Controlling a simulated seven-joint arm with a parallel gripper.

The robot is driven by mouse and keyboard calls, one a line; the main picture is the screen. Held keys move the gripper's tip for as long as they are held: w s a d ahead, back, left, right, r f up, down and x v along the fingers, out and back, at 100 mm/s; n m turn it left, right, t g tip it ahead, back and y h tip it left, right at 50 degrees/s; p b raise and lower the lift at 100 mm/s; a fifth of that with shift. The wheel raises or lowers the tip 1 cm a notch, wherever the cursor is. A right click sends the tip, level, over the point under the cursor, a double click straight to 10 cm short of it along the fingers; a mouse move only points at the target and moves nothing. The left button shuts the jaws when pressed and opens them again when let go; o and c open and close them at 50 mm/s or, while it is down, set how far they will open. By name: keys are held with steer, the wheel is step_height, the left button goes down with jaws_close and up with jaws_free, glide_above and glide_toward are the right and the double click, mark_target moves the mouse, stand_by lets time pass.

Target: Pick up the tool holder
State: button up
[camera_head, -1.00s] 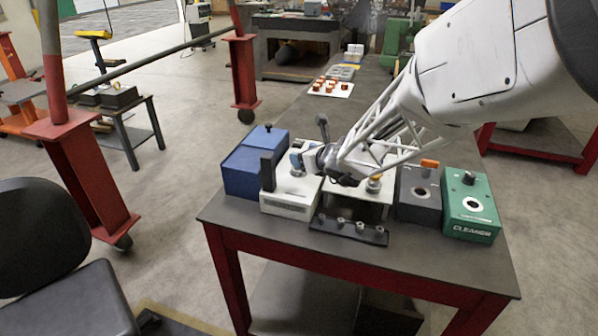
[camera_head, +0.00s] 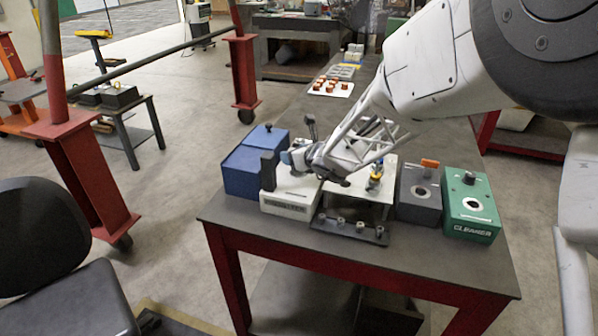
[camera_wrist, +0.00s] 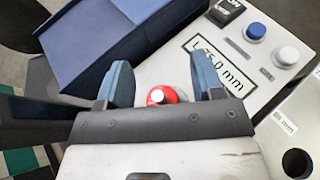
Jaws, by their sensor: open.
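A round red piece with a white tip (camera_wrist: 160,96), which looks like the top of a tool holder, shows between my fingers in the wrist view. It sits over the white device with the "L 75.0 mm" display (camera_wrist: 222,58); its lower part is hidden by my gripper's body. My gripper (camera_wrist: 162,80) is open, with a blue finger on either side of the red piece and gaps visible. In the head view my gripper (camera_head: 293,160) is low over the white device (camera_head: 288,203). Another upright piece with a yellow band (camera_head: 376,175) stands on a white stand (camera_head: 362,208).
A blue box (camera_head: 243,170) stands left of the white device, with a black post (camera_head: 268,171) near my fingers. A dark rack with several studs (camera_head: 348,229) lies in front. A dark grey box (camera_head: 419,200) and a green cleaner box (camera_head: 471,215) stand right.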

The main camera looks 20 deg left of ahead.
jaws_close()
stand_by(0.3)
steer(key=shift+r, duration=0.1)
step_height(320, 180, up, 10)
stand_by(1.0)
stand_by(0.4)
